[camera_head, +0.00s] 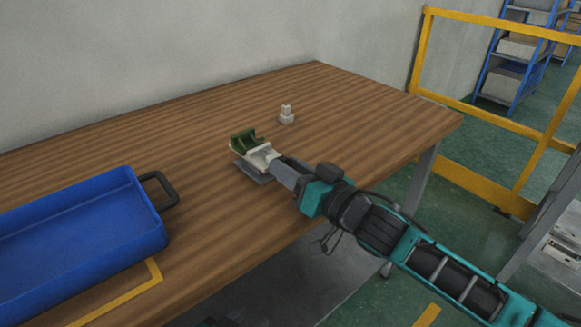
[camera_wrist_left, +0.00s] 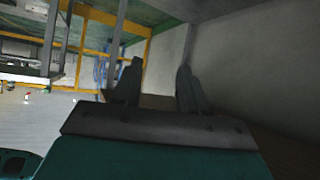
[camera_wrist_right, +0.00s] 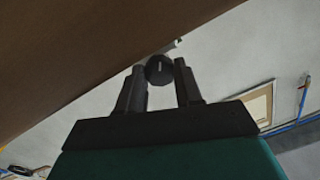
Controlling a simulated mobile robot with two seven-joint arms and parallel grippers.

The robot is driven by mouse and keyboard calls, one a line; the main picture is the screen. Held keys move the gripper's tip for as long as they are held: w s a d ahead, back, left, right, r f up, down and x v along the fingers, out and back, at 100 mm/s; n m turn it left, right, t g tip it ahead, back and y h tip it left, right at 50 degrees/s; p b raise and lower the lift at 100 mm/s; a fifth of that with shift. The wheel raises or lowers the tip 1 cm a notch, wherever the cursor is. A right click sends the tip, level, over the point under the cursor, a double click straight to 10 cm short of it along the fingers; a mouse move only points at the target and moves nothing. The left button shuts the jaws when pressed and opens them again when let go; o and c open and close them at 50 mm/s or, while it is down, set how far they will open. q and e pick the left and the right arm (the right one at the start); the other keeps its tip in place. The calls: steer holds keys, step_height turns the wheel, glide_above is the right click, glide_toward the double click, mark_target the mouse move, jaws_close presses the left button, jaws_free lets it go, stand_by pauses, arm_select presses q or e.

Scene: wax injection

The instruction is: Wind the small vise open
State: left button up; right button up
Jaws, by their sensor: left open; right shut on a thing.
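The small vise (camera_head: 248,174) sits on the wooden table, with a grey base, a pale part and a green part (camera_head: 243,139) on top. My right gripper (camera_head: 277,166) reaches it from the right and hides its near side. In the right wrist view my right gripper (camera_wrist_right: 161,66) is shut on a dark round knob (camera_wrist_right: 159,70), which shows between its fingertips. I cannot tell how far apart the vise jaws are. My left gripper (camera_wrist_left: 157,77) is open and empty in the left wrist view; I cannot make it out in the head view.
A blue tray (camera_head: 153,238) with a black handle (camera_head: 163,190) stands at the table's left, by a yellow marking (camera_head: 125,292). A small white stepped piece (camera_head: 287,117) stands behind the vise. The table (camera_head: 370,110) is clear to the right. A yellow rail (camera_head: 470,115) stands beyond.

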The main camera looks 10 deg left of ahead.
steer(key=shift+r+n+p, duration=0.15)
steer(key=shift+n+p, duration=0.9)
steer(key=shift+n, duration=0.15)
steer(key=shift+n+p, duration=0.6)
steer(key=shift+n, duration=0.5)
steer(key=shift+n+p, duration=0.35)
steer(key=shift+n, duration=0.35)
arm_select(q)
steer(key=shift+s+a+r+y, duration=0.15)
steer(key=shift+s+a+r, duration=0.1)
steer(key=shift+a+r, duration=0.25)
steer(key=shift+s+a+r+y, duration=0.2)
steer(key=shift+a+r, duration=0.15)
steer(key=shift+r, duration=0.3)
arm_select(e)
steer(key=shift+n, duration=0.3)
steer(key=o, duration=1.1)
steer(key=shift+c, duration=0.2)
arm_select(q)
steer(key=shift+w+d, duration=0.1)
